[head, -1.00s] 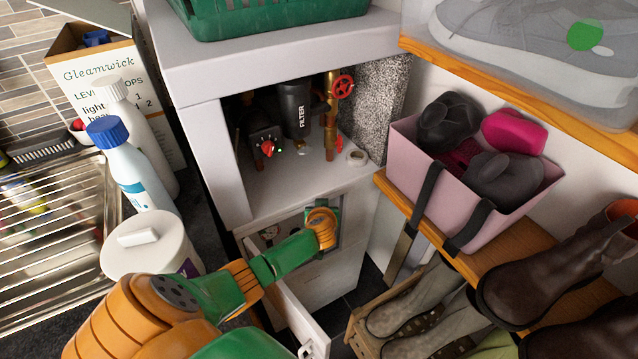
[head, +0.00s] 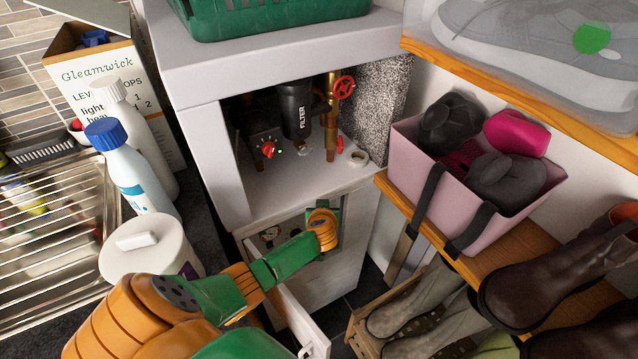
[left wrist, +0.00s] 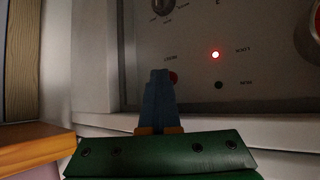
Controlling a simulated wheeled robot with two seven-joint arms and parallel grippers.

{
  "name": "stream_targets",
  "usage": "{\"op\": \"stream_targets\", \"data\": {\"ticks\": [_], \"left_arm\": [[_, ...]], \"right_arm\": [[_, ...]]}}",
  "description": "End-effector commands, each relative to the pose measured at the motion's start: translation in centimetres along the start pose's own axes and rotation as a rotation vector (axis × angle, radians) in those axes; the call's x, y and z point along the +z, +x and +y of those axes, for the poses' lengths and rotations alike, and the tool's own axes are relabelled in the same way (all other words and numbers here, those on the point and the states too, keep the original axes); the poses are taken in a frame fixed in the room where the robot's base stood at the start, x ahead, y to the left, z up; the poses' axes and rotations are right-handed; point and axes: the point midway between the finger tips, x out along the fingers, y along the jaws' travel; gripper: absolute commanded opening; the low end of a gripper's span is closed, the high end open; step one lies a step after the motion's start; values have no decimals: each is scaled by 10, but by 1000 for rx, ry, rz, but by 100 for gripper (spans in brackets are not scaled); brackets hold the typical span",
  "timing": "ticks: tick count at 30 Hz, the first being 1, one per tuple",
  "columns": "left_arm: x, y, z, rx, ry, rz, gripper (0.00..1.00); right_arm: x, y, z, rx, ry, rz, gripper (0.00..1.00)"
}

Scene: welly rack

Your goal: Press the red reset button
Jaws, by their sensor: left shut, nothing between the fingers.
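In the left wrist view, a grey control panel (left wrist: 270,80) fills the upper right. A small dark red button (left wrist: 174,78) sits on it, partly hidden behind my fingertips. My left gripper (left wrist: 159,74) is shut and empty, with its blue fingertips in front of the button; I cannot tell whether they touch it. A red light (left wrist: 215,54) glows to the right, above a dark round spot (left wrist: 219,85). In the head view, my left arm reaches to the lower opening of the white cabinet (head: 230,165); its wrist hides the fingers and button. My right gripper is not in view.
Bottles (head: 135,170) and a white tub (head: 150,255) stand close on the left. A pink bin (head: 455,200) and boots (head: 420,300) are on the right. Pipes and a filter (head: 298,108) fill the upper opening.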

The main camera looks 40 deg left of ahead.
Motion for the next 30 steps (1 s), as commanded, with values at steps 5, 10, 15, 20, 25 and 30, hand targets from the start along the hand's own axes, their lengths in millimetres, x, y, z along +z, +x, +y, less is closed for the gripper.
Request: {"op": "stream_targets", "data": {"ticks": [5,10,15,20,25,30], "left_arm": [[-6,-2,2,3,-1,13,0],[-4,-4,4,5,0,11,0],[7,-16,12,5,2,5,0],[17,-26,20,5,1,2,0],[25,-36,27,4,1,0,0],[27,-37,28,3,1,0,0]], "right_arm": [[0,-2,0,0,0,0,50],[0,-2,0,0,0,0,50],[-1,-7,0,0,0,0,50],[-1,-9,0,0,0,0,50],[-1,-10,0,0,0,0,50],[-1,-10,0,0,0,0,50]]}}
